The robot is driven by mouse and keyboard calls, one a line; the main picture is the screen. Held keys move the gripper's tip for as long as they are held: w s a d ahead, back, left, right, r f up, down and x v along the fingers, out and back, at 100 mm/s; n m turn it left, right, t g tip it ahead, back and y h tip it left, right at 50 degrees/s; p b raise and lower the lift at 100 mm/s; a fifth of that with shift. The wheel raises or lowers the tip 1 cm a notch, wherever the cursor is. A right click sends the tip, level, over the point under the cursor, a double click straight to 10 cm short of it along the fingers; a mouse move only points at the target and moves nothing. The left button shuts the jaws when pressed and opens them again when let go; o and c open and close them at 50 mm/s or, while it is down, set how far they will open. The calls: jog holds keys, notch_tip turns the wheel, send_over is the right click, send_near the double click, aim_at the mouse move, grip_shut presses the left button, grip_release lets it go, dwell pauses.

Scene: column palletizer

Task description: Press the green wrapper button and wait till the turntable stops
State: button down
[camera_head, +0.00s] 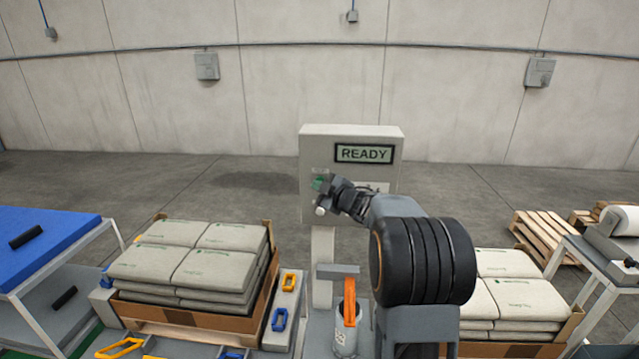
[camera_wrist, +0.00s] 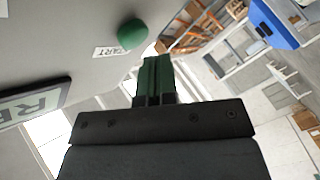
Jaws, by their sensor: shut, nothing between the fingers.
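The control box (camera_head: 312,150) stands on a post and its display (camera_head: 364,153) reads READY. The green button (camera_head: 318,183) is on the front face of the box. In the wrist view the green button (camera_wrist: 132,34) is a rounded dome beside a START label (camera_wrist: 107,51). My gripper (camera_head: 326,190) is shut and empty in front of the button. In the wrist view my gripper's green-padded fingers (camera_wrist: 155,75) lie together, their tips just off the button's lower right. I cannot tell whether they touch it. The turntable cannot be made out.
A pallet box of grey sacks (camera_head: 190,262) stands left of the post, and more sacks (camera_head: 515,298) stand at the right. A blue-topped table (camera_head: 50,232) is at far left. Wooden pallets (camera_head: 548,238) lie at the right. Floor behind the box is clear.

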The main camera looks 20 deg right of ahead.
jog(key=shift+w, duration=0.1)
dwell(0.3)
jog(key=shift+w+d, duration=0.2)
jog(key=shift+w, duration=0.05)
